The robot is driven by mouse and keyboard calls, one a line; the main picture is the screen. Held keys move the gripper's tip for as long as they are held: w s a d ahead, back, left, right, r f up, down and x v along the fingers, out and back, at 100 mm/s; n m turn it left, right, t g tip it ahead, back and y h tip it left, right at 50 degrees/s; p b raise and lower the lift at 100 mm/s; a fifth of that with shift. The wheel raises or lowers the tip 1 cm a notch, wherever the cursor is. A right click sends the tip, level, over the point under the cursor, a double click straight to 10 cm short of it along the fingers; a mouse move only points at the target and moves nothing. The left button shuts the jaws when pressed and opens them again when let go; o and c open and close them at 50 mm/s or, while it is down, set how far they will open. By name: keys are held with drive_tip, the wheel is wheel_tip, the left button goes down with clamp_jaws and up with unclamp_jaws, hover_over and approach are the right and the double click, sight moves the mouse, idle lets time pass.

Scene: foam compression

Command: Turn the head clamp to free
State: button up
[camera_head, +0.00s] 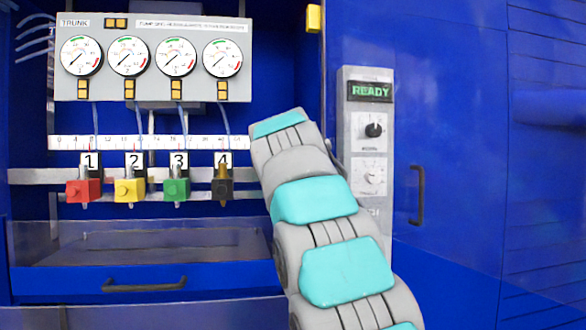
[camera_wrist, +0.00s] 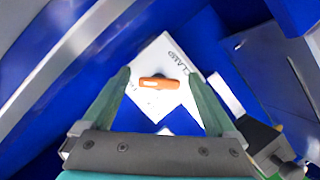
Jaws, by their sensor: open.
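The head clamp shows in the wrist view as an orange handle (camera_wrist: 158,83) on a dark pivot. It is mounted on a white plate (camera_wrist: 155,105) with lettering that is partly readable as "CLAMP". The handle lies roughly level across the picture. My gripper (camera_wrist: 157,76) is open, with one green finger to the left of the handle and one to the right. The handle appears between the fingertips with gaps at both ends, and I cannot tell how far beyond them it is. In the head view my own arm hides the gripper and the clamp.
A gauge panel (camera_head: 153,60) hangs above a ruler strip (camera_head: 110,142) and several coloured numbered blocks, including a red one (camera_head: 84,190). A grey control box (camera_head: 368,140) reads READY. A drawer (camera_head: 145,280) is below. In the wrist view a metal rail (camera_wrist: 60,55) runs along the left.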

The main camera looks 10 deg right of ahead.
drive_tip(key=b+v, duration=0.1)
drive_tip(key=v, duration=0.6)
drive_tip(key=shift+s, duration=0.35)
drive_tip(key=shift+a, duration=0.15)
